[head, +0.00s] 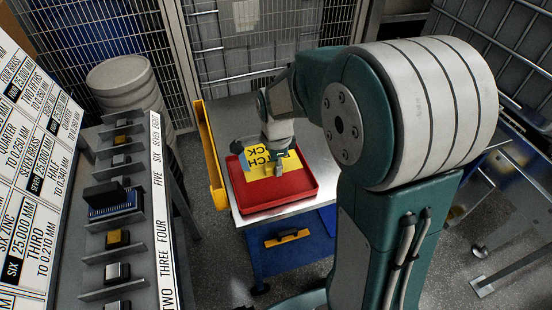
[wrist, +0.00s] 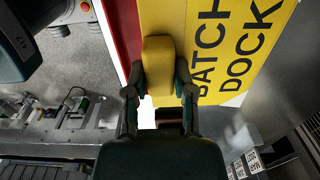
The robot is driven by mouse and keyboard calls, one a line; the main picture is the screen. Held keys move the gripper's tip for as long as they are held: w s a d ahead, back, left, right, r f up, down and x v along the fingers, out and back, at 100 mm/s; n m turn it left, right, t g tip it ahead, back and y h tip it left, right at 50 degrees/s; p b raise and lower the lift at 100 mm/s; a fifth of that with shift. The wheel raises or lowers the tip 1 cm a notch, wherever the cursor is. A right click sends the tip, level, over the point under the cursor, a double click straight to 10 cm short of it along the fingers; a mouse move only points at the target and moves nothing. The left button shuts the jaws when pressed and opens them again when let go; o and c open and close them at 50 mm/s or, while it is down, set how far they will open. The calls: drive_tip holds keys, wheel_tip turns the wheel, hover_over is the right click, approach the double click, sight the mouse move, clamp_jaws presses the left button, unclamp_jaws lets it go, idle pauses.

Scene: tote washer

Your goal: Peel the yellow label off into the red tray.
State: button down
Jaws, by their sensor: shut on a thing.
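The yellow label (head: 292,163), with black lettering, is over the red tray (head: 285,193) in the head view. My gripper (head: 277,167) is above the tray and partly covers the label. In the wrist view the label (wrist: 210,25) reads "BATCH DOCK" and fills the upper right. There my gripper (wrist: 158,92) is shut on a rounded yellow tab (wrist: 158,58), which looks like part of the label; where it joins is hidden. A strip of the red tray (wrist: 127,38) shows left of the label. Whether the label touches the tray floor is unclear.
The tray stands on a white-topped table (head: 240,115) with a yellow rail (head: 208,155) along its left side. A shelf rack with small blocks (head: 117,238) stands left. A grey drum (head: 122,80) and wire fencing (head: 270,40) are behind.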

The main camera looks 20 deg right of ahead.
sight(276, 187)
drive_tip(key=shift+f, duration=3.3)
drive_tip(key=shift+f, duration=0.25)
drive_tip(key=shift+c, duration=1.9)
unclamp_jaws()
drive_tip(key=shift+r, duration=3.5)
